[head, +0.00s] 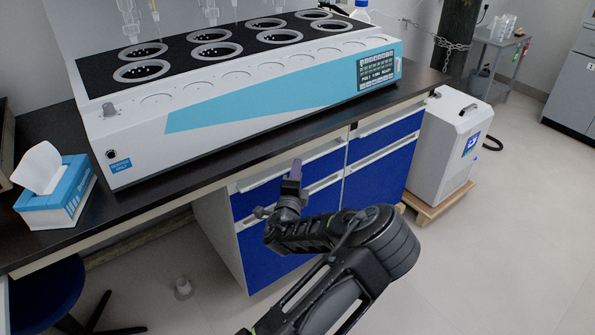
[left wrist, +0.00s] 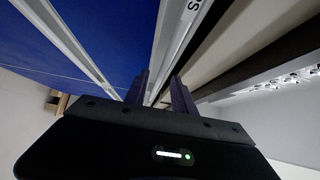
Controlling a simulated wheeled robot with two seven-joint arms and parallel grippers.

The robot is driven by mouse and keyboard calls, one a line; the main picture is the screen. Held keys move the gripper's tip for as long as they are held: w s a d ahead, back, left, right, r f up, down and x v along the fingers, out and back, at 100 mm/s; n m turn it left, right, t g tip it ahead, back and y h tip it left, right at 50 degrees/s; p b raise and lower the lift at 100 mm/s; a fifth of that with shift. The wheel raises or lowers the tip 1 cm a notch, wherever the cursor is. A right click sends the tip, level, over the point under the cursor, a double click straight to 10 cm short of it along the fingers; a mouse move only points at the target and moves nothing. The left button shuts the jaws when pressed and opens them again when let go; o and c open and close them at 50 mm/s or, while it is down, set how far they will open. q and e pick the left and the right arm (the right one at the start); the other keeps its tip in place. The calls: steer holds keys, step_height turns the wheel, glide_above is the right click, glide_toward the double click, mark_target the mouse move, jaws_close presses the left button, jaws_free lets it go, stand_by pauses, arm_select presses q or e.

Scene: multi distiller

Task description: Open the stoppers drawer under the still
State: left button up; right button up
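The still (head: 240,75) is a long white and light-blue unit on the bench. Under it, the left cabinet has a blue top drawer (head: 247,203) with a pale strip along its top; it looks shut. My left gripper (head: 294,168) is at this drawer's upper front, and its arm hides part of the cabinet. In the left wrist view, the two dark fingers (left wrist: 160,92) stand apart, with a white strip (left wrist: 178,45) running between them. A cut-off label shows on it. I cannot tell if the fingers touch it. My right gripper is not in view.
The dark bench top (head: 60,222) overhangs the drawers just above my gripper. More blue drawers (head: 372,175) stand to the right. A white wheeled-looking unit (head: 447,140) on a wooden base stands beyond them. A tissue box (head: 60,195) sits at left. The floor at right is clear.

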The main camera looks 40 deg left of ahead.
arm_select(q)
steer(key=shift+w+a, duration=0.25)
steer(key=shift+w, duration=0.2)
steer(key=shift+c, duration=0.3)
jaws_close()
stand_by(0.9)
